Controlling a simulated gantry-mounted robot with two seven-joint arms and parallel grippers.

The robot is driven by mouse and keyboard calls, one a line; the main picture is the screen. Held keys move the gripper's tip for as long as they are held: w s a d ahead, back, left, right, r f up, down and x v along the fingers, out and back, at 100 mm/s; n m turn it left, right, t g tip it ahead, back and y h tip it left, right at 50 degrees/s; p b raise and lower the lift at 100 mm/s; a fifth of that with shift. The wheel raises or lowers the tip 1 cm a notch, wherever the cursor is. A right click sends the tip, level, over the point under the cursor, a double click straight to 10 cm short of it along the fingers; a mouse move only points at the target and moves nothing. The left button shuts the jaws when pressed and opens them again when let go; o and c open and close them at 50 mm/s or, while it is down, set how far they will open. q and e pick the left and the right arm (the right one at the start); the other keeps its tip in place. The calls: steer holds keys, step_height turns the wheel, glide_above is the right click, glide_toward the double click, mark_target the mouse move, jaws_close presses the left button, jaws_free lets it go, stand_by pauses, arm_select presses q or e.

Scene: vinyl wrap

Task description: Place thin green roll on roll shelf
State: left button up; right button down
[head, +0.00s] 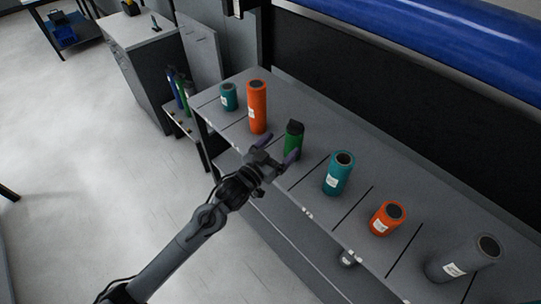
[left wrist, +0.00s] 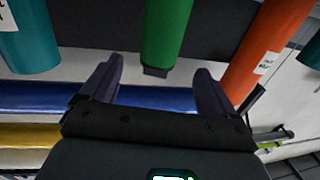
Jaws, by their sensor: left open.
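The thin green roll (head: 293,142) stands upright on the grey shelf (head: 313,160), with a dark piece at its top. My left gripper (head: 281,149) is open and empty at the front side of the green roll. In the left wrist view the green roll (left wrist: 167,32) lies between the lines of the two open fingers (left wrist: 158,80), just beyond their tips. I see no finger contact with it. My right gripper is not in view.
An orange roll (head: 257,108) and a teal roll (head: 229,97) stand left of the green one. Another teal roll (head: 338,176), a short orange roll (head: 386,220) and a grey roll (head: 463,261) stand right. A large blue roll (head: 440,35) hangs behind. Floor (head: 90,180) is clear at left.

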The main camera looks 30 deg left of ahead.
arm_select(q)
steer(key=s+f+g+y, duration=0.1)
steer(key=s+f+g, duration=0.3)
steer(key=s, duration=0.7)
steer(key=s+f+g+y, duration=0.1)
steer(key=s+f+g, duration=0.4)
steer(key=s, duration=0.6)
steer(key=s+f+g+y, duration=0.1)
steer(key=s+f+g, duration=0.4)
steer(key=s, duration=0.6)
steer(key=shift+s+f, duration=0.4)
steer(key=shift+f, duration=0.55)
steer(key=shift+a, duration=0.1)
step_height(320, 180, up, 22)
steer(key=p, duration=2.1)
steer(key=shift+p, duration=0.4)
